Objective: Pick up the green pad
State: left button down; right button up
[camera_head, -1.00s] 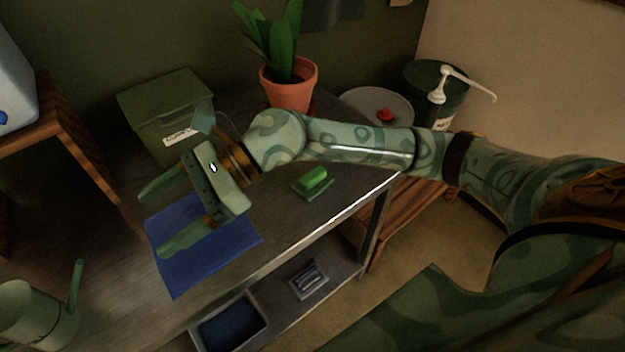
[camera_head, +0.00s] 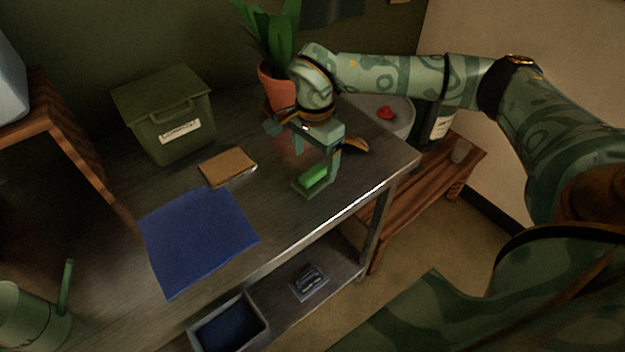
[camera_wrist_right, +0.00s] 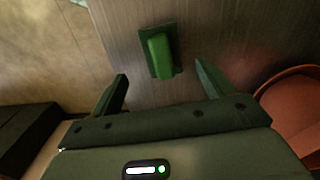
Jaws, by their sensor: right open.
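The green pad (camera_head: 314,175) is a small bright green block on a darker flat green base (camera_head: 300,189) on the metal table. In the right wrist view the pad (camera_wrist_right: 160,57) lies just beyond my fingertips, roughly midway between them. My right gripper (camera_head: 316,172) points down over the pad in the head view, its fingers on either side. It also shows in the right wrist view (camera_wrist_right: 160,77), its two fingers wide apart with nothing between them. Whether the fingertips touch the base is not clear. My left gripper is not in view.
A terracotta plant pot (camera_head: 277,88) stands close behind my right gripper. The table's front edge (camera_head: 330,222) is near the pad.

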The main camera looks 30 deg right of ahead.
aim_at(311, 173)
jog(key=f, duration=0.2)
jog(key=f+b, duration=0.1)
jog(key=f, duration=0.3)
jog(key=shift+w+a+f, duration=0.1)
jog(key=shift+w+a, duration=0.1)
jog(key=shift+a, duration=0.1)
jog(key=c, duration=1.1)
